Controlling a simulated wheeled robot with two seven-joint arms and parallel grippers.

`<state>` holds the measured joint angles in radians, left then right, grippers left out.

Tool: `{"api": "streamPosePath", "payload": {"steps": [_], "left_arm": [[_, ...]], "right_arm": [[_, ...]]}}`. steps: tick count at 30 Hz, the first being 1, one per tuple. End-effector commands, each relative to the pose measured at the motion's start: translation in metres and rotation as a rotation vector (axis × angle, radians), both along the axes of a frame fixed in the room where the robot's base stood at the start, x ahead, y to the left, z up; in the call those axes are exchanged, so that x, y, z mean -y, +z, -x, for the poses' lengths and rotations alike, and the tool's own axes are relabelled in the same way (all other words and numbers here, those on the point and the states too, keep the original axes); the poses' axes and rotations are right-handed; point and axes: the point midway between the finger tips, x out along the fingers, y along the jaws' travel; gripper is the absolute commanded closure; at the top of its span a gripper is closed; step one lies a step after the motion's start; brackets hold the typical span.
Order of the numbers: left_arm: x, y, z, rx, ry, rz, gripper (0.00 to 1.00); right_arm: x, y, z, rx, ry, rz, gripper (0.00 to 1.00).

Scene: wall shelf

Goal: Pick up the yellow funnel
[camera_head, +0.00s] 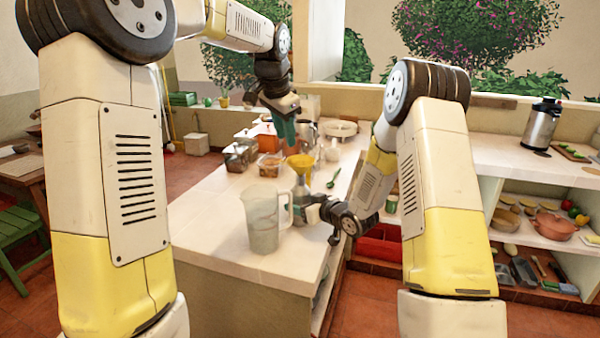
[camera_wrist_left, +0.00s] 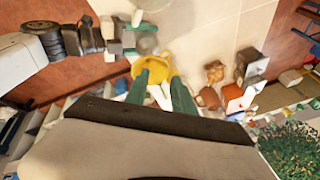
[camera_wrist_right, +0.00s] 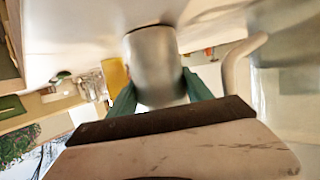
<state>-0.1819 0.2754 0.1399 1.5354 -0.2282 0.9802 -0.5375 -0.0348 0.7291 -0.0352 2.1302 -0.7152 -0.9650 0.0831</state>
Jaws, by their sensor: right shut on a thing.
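The yellow funnel (camera_head: 300,162) stands mouth up behind the clear measuring jug on the counter. It seems to sit at the top of a grey metal container, but how its spout rests there is hidden. In the left wrist view the funnel (camera_wrist_left: 157,68) lies just beyond my left fingertips. My left gripper (camera_head: 287,140) points down above the funnel, its green fingers apart and empty. My right gripper (camera_head: 304,207) is low beside the jug and shut on the grey metal container (camera_wrist_right: 155,62), which fills the space between its fingers in the right wrist view.
The clear jug (camera_head: 264,225) stands close in front of the funnel, its handle toward my right gripper. The counter's front left is clear.

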Motion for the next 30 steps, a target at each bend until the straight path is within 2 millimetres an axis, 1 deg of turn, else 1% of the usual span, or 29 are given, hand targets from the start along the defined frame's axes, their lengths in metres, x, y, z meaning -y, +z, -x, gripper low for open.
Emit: {"api": "streamPosePath", "payload": {"steps": [1,3,6,9,12,17,24,27,30], "left_arm": [[0.0,0.0,0.007,0.033,-0.104,-0.04,0.7],[0.002,0.0,0.015,0.085,-0.26,-0.106,0.7],[0.005,-0.001,0.026,0.151,-0.462,-0.198,0.7],[0.008,-0.001,0.035,0.204,-0.621,-0.277,0.7],[0.011,-0.002,0.042,0.24,-0.734,-0.337,0.7],[0.013,-0.008,0.044,0.265,-0.82,-0.383,0.7],[0.02,-0.042,0.024,0.266,-0.83,-0.387,0.7],[0.022,-0.053,0.016,0.267,-0.828,-0.387,0.7],[0.023,-0.059,0.012,0.267,-0.827,-0.387,0.7]], "right_arm": [[0.0,0.001,0.0,0.001,0.0,-0.001,1.0],[0.0,0.001,0.0,0.001,0.0,-0.001,1.0],[0.0,0.001,0.0,0.002,0.0,-0.001,1.0],[0.0,0.001,0.0,0.002,0.0,-0.001,1.0],[0.0,0.001,0.0,0.002,0.0,-0.001,1.0],[0.0,0.001,0.0,0.002,0.0,0.0,1.0],[0.0,0.001,0.0,0.002,0.0,0.0,1.0],[0.0,0.001,0.0,0.002,0.0,0.0,1.0],[0.0,0.001,0.0,0.002,0.0,0.0,1.0]]}}
